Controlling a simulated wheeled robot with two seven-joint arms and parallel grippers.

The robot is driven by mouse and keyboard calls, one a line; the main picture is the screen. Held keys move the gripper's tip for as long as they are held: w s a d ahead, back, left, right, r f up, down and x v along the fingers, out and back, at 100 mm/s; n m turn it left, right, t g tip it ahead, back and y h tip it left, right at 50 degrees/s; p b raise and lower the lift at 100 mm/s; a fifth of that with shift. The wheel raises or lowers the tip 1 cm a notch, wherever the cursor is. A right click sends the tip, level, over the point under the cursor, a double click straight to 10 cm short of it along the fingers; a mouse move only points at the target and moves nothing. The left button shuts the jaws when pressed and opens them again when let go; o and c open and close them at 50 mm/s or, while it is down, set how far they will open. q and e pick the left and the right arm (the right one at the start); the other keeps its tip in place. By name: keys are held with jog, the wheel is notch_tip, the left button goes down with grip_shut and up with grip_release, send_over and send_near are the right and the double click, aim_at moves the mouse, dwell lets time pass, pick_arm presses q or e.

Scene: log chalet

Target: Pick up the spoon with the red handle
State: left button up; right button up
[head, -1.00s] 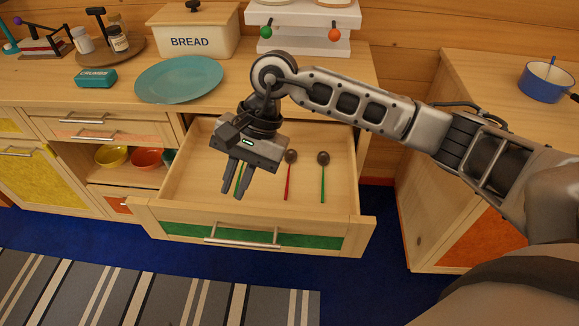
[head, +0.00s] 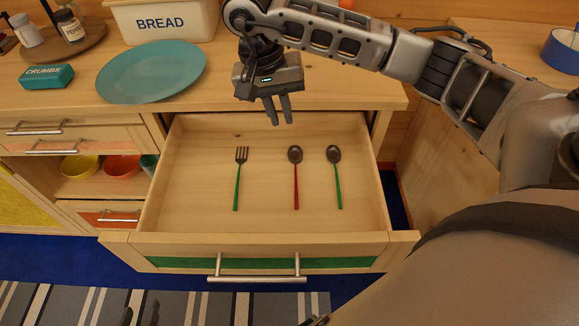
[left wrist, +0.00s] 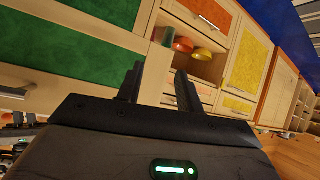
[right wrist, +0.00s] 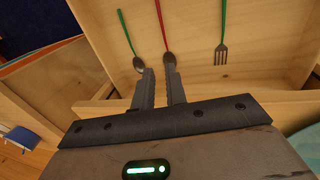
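The red-handled spoon (head: 296,178) lies in the open drawer, between a green-handled fork (head: 238,180) and a green-handled spoon (head: 336,178). Its dark bowl points to the drawer's back. In the right wrist view the red-handled spoon (right wrist: 163,30) shows just past the fingertips. My right gripper (head: 278,122) hangs above the back of the drawer, empty, its fingers a little apart and clear of the cutlery. It also shows in the right wrist view (right wrist: 159,74). My left gripper (left wrist: 158,72) is open and empty, facing the cabinet fronts; dark tips (head: 139,312) show at the head view's bottom edge.
The drawer front (head: 258,247) with its bar handle sticks out over the blue floor. A teal plate (head: 152,71), a crumbs box (head: 46,76) and a bread bin (head: 165,22) stand on the counter. Bowls (head: 122,166) sit in an open shelf on the left.

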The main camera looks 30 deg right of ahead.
notch_tip(320, 180, down, 4)
jog(key=b, duration=0.3)
send_over(295, 177)
jog(key=a, duration=0.1)
jog(key=f, duration=0.4)
jog(key=f+p, duration=0.1)
jog(key=f, duration=0.4)
jog(key=shift+w+a+f, duration=0.15)
jog(key=shift+w, duration=0.05)
jog(key=shift+d+f, duration=0.2)
jog(key=shift+f, duration=0.8)
jog(key=shift+d+f, duration=0.15)
jog(key=shift+f, duration=0.85)
jog(key=shift+d+f, duration=0.2)
jog(key=shift+f, duration=0.8)
jog(key=shift+c, duration=0.3)
grip_shut()
